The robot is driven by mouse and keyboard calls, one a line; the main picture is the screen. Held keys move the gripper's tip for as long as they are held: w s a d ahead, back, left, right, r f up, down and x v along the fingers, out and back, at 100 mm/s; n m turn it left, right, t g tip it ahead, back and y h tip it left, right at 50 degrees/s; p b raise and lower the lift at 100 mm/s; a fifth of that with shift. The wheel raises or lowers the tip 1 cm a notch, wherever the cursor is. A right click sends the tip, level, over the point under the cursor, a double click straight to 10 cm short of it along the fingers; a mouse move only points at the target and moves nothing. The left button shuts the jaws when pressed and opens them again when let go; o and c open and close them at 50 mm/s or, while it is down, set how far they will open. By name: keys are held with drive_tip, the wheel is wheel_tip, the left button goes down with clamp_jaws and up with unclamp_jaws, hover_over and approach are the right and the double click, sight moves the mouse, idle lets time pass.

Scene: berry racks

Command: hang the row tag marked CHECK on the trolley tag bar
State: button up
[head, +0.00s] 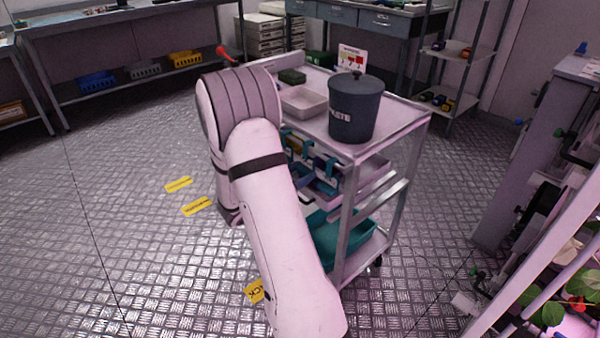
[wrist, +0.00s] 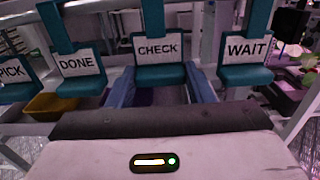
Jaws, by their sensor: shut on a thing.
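In the wrist view the white CHECK tag (wrist: 158,48), on a teal holder with a strap running up out of frame, is in the middle. My gripper (wrist: 160,80) is shut on its lower part, a blue finger on each side. The DONE tag (wrist: 78,63) and PICK tag (wrist: 12,71) are to its left, the WAIT tag (wrist: 246,48) to its right. The strap tops are cut off, so I cannot tell whether CHECK rests on a bar. In the head view the trolley (head: 408,112) carries teal tags (head: 325,165) below its top; my arm hides the gripper.
A dark lidded bucket (head: 355,108) and a pale tray (head: 303,112) stand on the trolley top. A teal bin (head: 340,240) is on its lower shelf. A plant rack (head: 545,270) stands at right. The floor left of my arm is open, with yellow markings (head: 197,206).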

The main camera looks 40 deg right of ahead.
drive_tip(key=o, duration=1)
drive_tip(key=a+p, duration=0.1)
drive_tip(key=a, duration=0.7)
drive_tip(key=s+a+r+m+g+y+p, duration=0.2)
drive_tip(key=s+a+r+m+y+p, duration=0.15)
drive_tip(key=s+r+m+p, duration=0.3)
drive_tip(key=s+a+r+m+g+y+p, duration=0.25)
drive_tip(key=s+r+m+y+p, duration=0.2)
drive_tip(key=s+r, duration=0.4)
drive_tip(key=shift+s+a+r+m+t+y+p, duration=0.75)
drive_tip(key=shift+a+r+m+t+y+p, duration=0.4)
drive_tip(key=shift+a+r+y+p, duration=0.9)
drive_tip(key=shift+s+a+r+m+t+y+p, duration=0.8)
drive_tip(key=shift+a+r+m+y+p, duration=0.6)
drive_tip(key=shift+a+r, duration=1.3)
drive_tip(key=shift+s+a+r+m+t+y+p, duration=0.85)
drive_tip(key=shift+a+r+m+y+p, duration=0.65)
drive_tip(key=shift+a+r, duration=0.85)
